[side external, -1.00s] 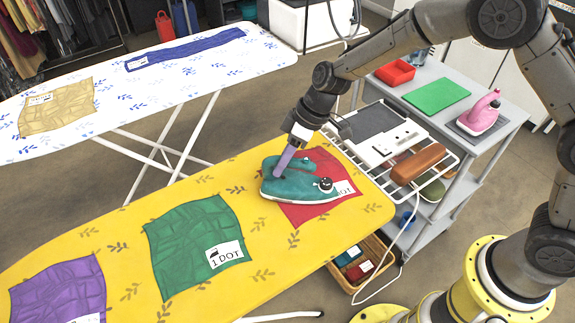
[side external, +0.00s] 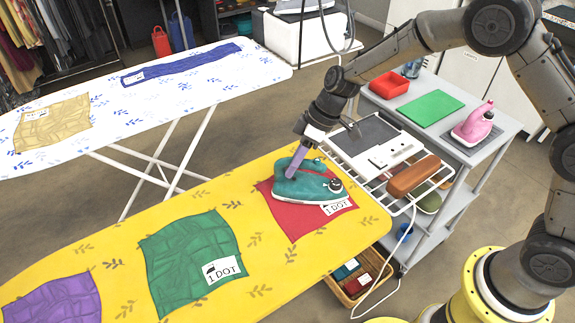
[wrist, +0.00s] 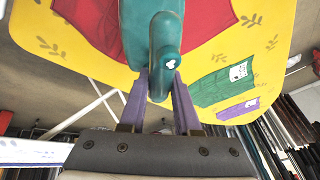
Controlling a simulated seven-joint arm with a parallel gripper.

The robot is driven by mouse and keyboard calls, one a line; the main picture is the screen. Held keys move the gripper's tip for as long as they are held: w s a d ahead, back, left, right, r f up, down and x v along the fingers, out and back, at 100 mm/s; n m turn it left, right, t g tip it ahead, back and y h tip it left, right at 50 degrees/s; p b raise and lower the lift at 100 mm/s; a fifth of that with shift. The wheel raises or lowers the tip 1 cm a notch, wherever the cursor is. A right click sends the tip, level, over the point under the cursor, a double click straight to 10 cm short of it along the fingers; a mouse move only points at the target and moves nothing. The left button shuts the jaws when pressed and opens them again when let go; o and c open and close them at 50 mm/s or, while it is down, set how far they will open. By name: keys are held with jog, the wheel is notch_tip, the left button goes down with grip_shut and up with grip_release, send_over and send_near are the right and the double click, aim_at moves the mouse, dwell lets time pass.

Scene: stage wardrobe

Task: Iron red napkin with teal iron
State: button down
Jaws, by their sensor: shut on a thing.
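The teal iron (side external: 311,187) rests on the red napkin (side external: 302,219) at the right end of the yellow ironing board (side external: 258,296). My gripper (side external: 301,156) is shut on the iron's handle. In the wrist view the purple fingers of my gripper (wrist: 161,88) stand on either side of the teal handle (wrist: 165,50). The red napkin (wrist: 212,20) shows on both sides of the iron there. The iron hides the napkin's middle; its "1 DOT" label (side external: 337,206) is uncovered.
A green cloth (side external: 180,278) and a purple cloth (side external: 52,303) lie on the board's left part. A wire rest (side external: 378,205) at the right end holds a brown padded thing (side external: 412,176). A grey cart (side external: 486,150) with a pink iron (side external: 474,124) stands behind. A white board (side external: 220,83) stands back left.

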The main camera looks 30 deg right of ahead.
jog(key=shift+d, duration=3.9)
jog(key=shift+w, duration=2.7)
jog(key=shift+a, duration=6.5)
notch_tip(320, 180, up, 8)
jog(key=shift+r, duration=0.2)
